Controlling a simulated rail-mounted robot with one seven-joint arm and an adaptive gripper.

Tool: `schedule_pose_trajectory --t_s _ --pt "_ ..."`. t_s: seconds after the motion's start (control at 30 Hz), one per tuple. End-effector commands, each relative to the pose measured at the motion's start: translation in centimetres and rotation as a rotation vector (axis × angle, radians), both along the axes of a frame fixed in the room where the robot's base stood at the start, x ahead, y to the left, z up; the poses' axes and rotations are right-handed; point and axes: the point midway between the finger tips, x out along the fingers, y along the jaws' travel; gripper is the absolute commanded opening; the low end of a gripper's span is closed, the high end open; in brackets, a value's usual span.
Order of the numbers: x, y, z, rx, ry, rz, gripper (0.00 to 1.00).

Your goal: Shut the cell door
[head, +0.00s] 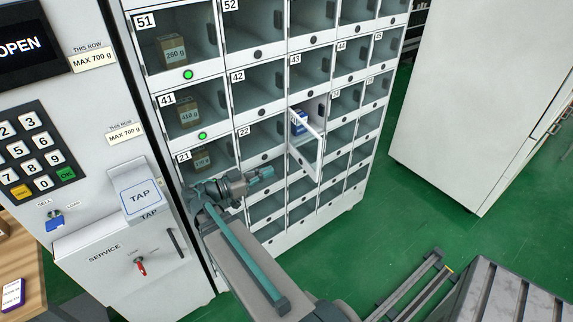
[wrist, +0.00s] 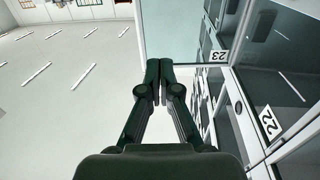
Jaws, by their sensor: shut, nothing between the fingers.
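The open cell door (head: 306,152) swings out from the cabinet front in the middle of the head view. It has a white frame and a clear pane. In the wrist view the door (wrist: 180,48) stands ahead of my fingertips, beside the label 23. A blue and white box (head: 298,124) sits inside the open cell. My gripper (head: 271,171) is shut and empty, to the left of the door and in front of the cabinet. In the wrist view my gripper's fingertips (wrist: 158,66) overlap the door's lower part; I cannot tell whether they touch it.
The cabinet (head: 262,112) has rows of shut glass doors, several with brown boxes behind them. A control panel with a keypad (head: 35,150) is at left. A large white cabinet (head: 470,90) stands at right. The green floor (head: 400,215) between them is clear.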

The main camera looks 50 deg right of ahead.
Motion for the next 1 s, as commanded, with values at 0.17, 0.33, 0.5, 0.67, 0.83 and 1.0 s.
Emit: schedule_pose_trajectory --t_s 0.17,0.33,0.5,0.67,0.83,1.0 --pt "-0.7 -1.5 0.2 0.001 0.001 -0.002 0.0" --pt "-1.7 -4.1 0.3 0.002 0.001 -0.003 0.0" --pt "-2.8 -7.0 0.3 0.003 0.001 -0.002 0.0" --pt "-3.8 -9.5 0.2 0.004 0.003 -0.002 0.0" --pt "-4.5 -11.5 0.2 0.003 0.002 -0.001 0.0" --pt "-4.9 -12.5 0.0 0.004 0.002 0.001 0.0"
